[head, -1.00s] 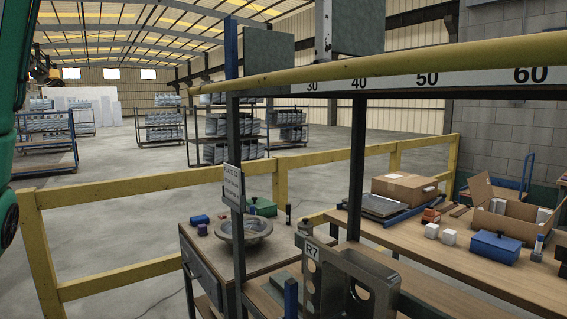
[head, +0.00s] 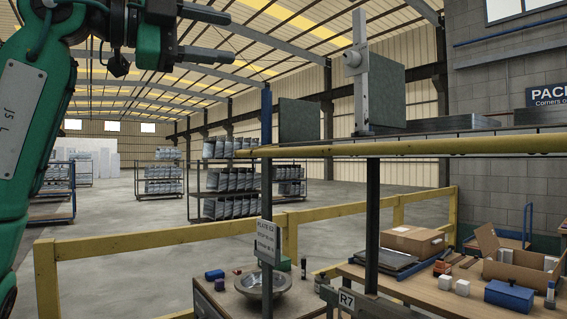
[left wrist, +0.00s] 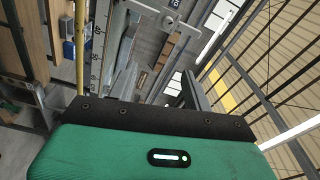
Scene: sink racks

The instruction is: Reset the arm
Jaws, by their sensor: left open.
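My left arm, green and black, comes in from the left in the head view. My left gripper (head: 207,38) is at the upper left with its two dark fingers apart, pointing right, with nothing between them. It is in the air, clear of the shelf rack (head: 372,215). In the left wrist view the green housing of my wrist fills the bottom, and a dark finger shows above it. My right gripper does not show.
The rack's top shelf, with a yellow front bar (head: 440,145), holds a dark square plate (head: 299,120) and a grey upright stand (head: 361,80). A workbench (head: 440,290) with boxes stands below right. A yellow railing (head: 130,240) crosses the floor behind.

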